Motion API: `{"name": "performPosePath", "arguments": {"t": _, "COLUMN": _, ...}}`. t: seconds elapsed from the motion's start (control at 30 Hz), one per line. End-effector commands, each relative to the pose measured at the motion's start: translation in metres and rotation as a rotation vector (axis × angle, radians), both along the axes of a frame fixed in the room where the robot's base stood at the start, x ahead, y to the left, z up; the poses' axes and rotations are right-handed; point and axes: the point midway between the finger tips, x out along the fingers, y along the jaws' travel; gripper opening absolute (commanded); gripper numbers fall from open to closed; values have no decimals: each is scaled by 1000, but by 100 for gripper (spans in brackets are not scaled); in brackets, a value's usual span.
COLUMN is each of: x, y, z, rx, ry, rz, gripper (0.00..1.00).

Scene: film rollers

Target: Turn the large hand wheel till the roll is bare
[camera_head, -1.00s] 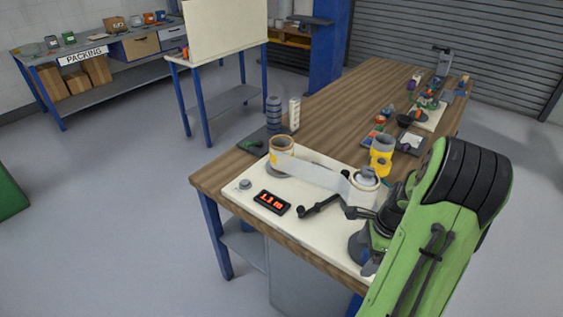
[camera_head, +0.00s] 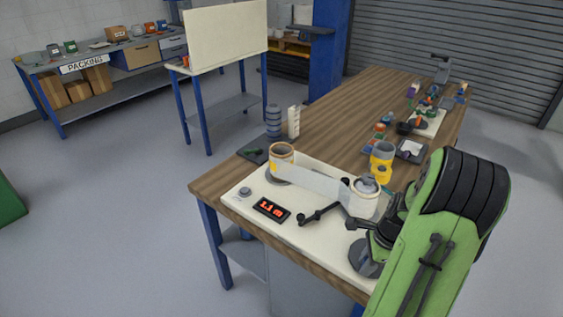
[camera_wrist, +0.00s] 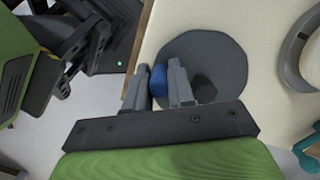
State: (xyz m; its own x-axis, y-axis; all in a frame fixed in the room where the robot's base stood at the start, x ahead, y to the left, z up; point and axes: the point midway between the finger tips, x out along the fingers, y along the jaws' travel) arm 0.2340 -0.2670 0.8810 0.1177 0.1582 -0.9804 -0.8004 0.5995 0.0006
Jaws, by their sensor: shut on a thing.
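The large hand wheel is a flat grey disc (camera_wrist: 205,55) with a dark hub and a blue knob (camera_wrist: 158,80) near its rim. My gripper (camera_wrist: 157,68) is shut on the blue knob, one finger on each side. In the head view the wheel (camera_head: 364,260) is at the right front of a cream board, partly hidden by my arm. A pale, translucent film (camera_head: 312,184) spans from the left roller (camera_head: 281,157), with a tan rim and orange patch, to the right roller (camera_head: 364,201), wrapped in white. A display (camera_head: 271,209) shows red digits, too small to read surely.
The cream board (camera_head: 245,203) lies on a wooden bench. A black crank arm (camera_head: 322,214) and a small grey knob (camera_head: 245,191) are on it. A yellow cup-like thing (camera_head: 381,172) stands behind the right roller. More items lie farther back.

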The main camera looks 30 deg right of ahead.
Motion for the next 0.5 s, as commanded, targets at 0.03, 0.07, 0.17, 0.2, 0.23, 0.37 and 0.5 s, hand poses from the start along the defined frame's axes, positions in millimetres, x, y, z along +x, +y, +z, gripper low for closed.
{"name": "performPosePath", "arguments": {"t": 0.03, "x": 0, "y": 1, "z": 0, "rx": 1, "ry": -2, "rz": 2, "gripper": 9}}
{"name": "performPosePath", "arguments": {"t": 0.07, "x": 0, "y": 1, "z": 0, "rx": 1, "ry": -2, "rz": 2, "gripper": 9}}
{"name": "performPosePath", "arguments": {"t": 0.17, "x": 1, "y": 1, "z": 0, "rx": 1, "ry": -2, "rz": 2, "gripper": 8}}
{"name": "performPosePath", "arguments": {"t": 0.2, "x": 1, "y": 1, "z": 0, "rx": 1, "ry": -2, "rz": 3, "gripper": 8}}
{"name": "performPosePath", "arguments": {"t": 0.23, "x": 1, "y": 1, "z": 0, "rx": 1, "ry": -2, "rz": 3, "gripper": 8}}
{"name": "performPosePath", "arguments": {"t": 0.37, "x": 0, "y": 0, "z": 0, "rx": 2, "ry": -2, "rz": 3, "gripper": 8}}
{"name": "performPosePath", "arguments": {"t": 0.5, "x": -8, "y": -6, "z": 1, "rx": 2, "ry": 0, "rz": 0, "gripper": 9}}
